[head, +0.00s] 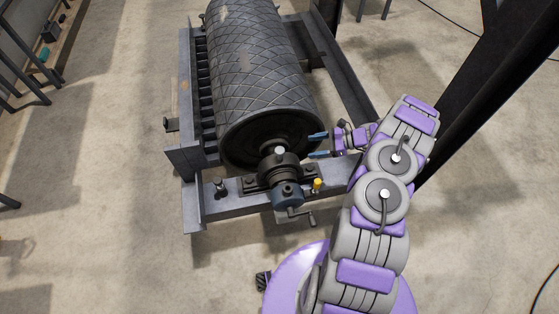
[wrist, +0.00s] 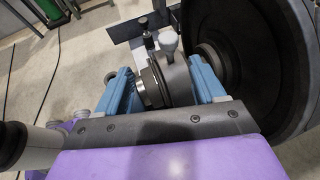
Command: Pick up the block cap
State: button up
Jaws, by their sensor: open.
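The block cap (head: 279,164) appears to be the dark rounded upper part of the bearing block around the shaft at the drum's near end. In the wrist view a grey curved cap (wrist: 176,80) shows between my fingers, with a pale knob on top and a shiny ring at its left. My gripper (head: 318,145) is open, its blue fingers pointing left toward the block from its right side. In the wrist view my gripper (wrist: 160,85) has one finger on each side of the cap. I cannot tell whether they touch it. The cap's lower part is hidden.
The large ribbed drum (head: 258,65) stands behind the block and fills the right of the wrist view. A steel frame (head: 222,209) carries the block. A yellow-topped fitting (head: 317,184) and a blue part with a crank (head: 287,195) stick out nearby.

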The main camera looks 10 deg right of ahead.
notch_tip(320, 180, down, 2)
jog(key=d, duration=0.1)
jog(key=b, duration=0.2)
send_near(276, 152)
jog(key=shift+m+t, duration=0.3)
jog(key=shift+m, duration=0.1)
jog(key=a+f, duration=0.3)
jog(key=f, duration=0.1)
jog(key=shift+w+a, duration=0.2)
jog(key=shift+w, duration=0.15)
jog(key=shift+w+r+b+x, duration=0.15)
jog(key=shift+b+x, duration=0.2)
jog(key=shift+x, duration=0.7)
jog(key=shift+w+r+b+x, duration=0.1)
jog(key=shift+b+x, duration=0.25)
jog(key=shift+x, duration=0.7)
jog(key=shift+w+r+b+x, duration=0.15)
jog(key=shift+b+x, duration=0.2)
jog(key=shift+x, duration=0.7)
jog(key=shift+c, duration=0.2)
grip_shut()
jog(key=shift+w, duration=0.1)
